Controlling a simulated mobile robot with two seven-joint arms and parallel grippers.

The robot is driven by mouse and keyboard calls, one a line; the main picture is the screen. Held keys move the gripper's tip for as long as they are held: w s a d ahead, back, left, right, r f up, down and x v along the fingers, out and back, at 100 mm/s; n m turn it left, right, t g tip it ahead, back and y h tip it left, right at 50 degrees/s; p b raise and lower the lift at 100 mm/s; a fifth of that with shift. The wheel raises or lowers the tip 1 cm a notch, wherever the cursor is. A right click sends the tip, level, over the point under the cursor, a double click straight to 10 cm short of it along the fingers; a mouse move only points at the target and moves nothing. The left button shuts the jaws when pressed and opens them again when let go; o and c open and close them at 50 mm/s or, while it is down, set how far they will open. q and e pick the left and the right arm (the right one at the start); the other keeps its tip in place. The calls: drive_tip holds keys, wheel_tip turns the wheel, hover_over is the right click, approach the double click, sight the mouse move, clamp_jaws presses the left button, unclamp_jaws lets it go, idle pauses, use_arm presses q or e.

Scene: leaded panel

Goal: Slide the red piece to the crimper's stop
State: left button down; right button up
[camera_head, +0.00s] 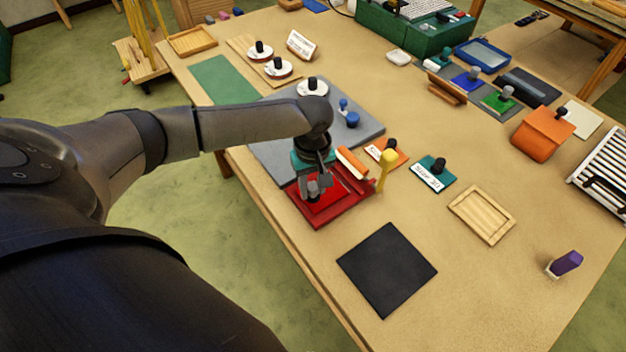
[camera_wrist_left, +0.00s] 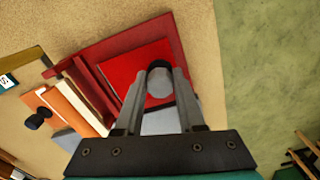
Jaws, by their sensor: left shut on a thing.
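The red piece (camera_wrist_left: 125,73), a bright red square plate, lies flat on the crimper base (camera_wrist_left: 172,36) in the left wrist view. My left gripper (camera_wrist_left: 158,95) is shut on the red piece's grey, dark-topped knob. In the head view my left gripper (camera_head: 318,188) hides much of the plate. A raised dark red bar (camera_wrist_left: 78,88) runs beside the plate, with dark red base showing between them. My right gripper is out of view.
A grey board (camera_head: 265,155) lies behind the crimper. An orange block (camera_head: 386,150) and a teal block (camera_head: 433,172), both labelled and knobbed, sit to the right. A black mat (camera_head: 387,268) lies in front, a wooden frame (camera_head: 482,214) farther right. Bare table lies between them.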

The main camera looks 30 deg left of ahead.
use_arm(q)
drive_tip(key=shift+f, duration=0.1)
drive_tip(key=shift+w+d, duration=0.3)
drive_tip(key=shift+w, duration=0.55)
idle(0.5)
drive_tip(key=shift+c, duration=2.2)
unclamp_jaws()
wheel_tip(320, 180, up, 15)
drive_tip(key=p, duration=0.1)
